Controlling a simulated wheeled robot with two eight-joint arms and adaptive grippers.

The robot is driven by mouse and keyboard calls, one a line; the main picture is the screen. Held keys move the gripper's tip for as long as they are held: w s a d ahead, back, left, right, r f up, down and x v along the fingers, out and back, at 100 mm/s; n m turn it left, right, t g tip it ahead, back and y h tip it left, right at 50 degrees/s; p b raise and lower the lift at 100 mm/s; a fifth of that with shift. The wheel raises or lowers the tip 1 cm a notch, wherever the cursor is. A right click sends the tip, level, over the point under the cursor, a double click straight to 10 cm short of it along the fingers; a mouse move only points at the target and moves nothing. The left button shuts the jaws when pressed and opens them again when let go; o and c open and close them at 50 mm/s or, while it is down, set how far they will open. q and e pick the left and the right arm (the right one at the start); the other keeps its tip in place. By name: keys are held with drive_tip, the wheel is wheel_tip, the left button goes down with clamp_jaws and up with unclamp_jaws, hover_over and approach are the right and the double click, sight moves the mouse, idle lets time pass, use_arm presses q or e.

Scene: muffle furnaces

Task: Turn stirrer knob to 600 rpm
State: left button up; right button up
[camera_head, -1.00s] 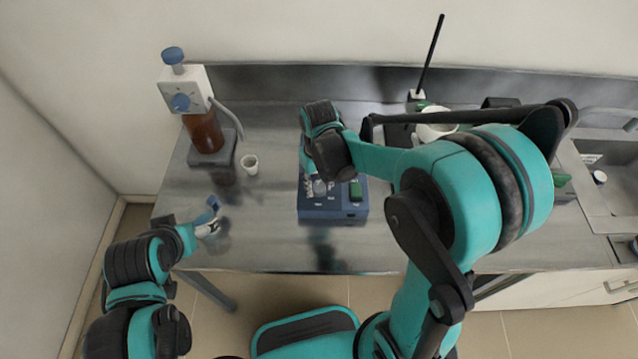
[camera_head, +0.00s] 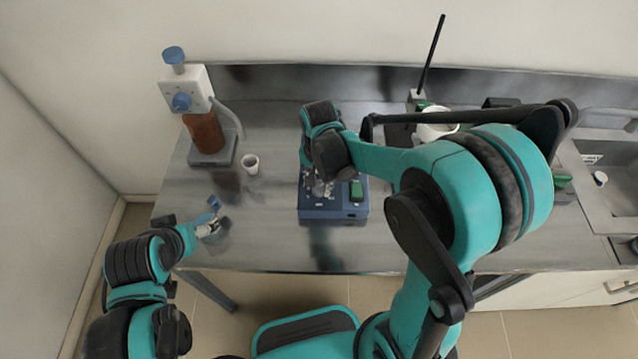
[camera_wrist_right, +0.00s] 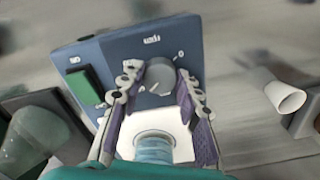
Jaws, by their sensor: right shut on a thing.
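The blue stirrer (camera_head: 333,212) stands on the steel bench in the head view, with a green switch (camera_head: 356,190) on its right. In the right wrist view the stirrer (camera_wrist_right: 100,62) shows a round grey knob (camera_wrist_right: 160,75) with a pointer mark and a "0" printed beside it. My right gripper (camera_head: 320,187) is over the stirrer's front panel. In the right wrist view its two fingers (camera_wrist_right: 158,88) are around the knob, shut on it. The knob is mostly hidden in the head view. My left gripper (camera_head: 208,228) is at the bench's left front, beside a small blue-topped object; its jaws are unclear.
A dispenser with a brown bottle (camera_head: 205,132) stands on the left of the bench, with a white cup (camera_head: 251,165) beside it. A white bowl (camera_head: 436,122) and a thin black rod (camera_head: 431,55) are behind my right arm. A sink (camera_head: 607,190) is at the right.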

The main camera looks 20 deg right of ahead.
sight(319, 187)
drive_tip(key=shift+m, duration=0.7)
drive_tip(key=o, duration=1.1)
drive_tip(key=shift+o, duration=0.2)
wheel_tip(319, 187, up, 12)
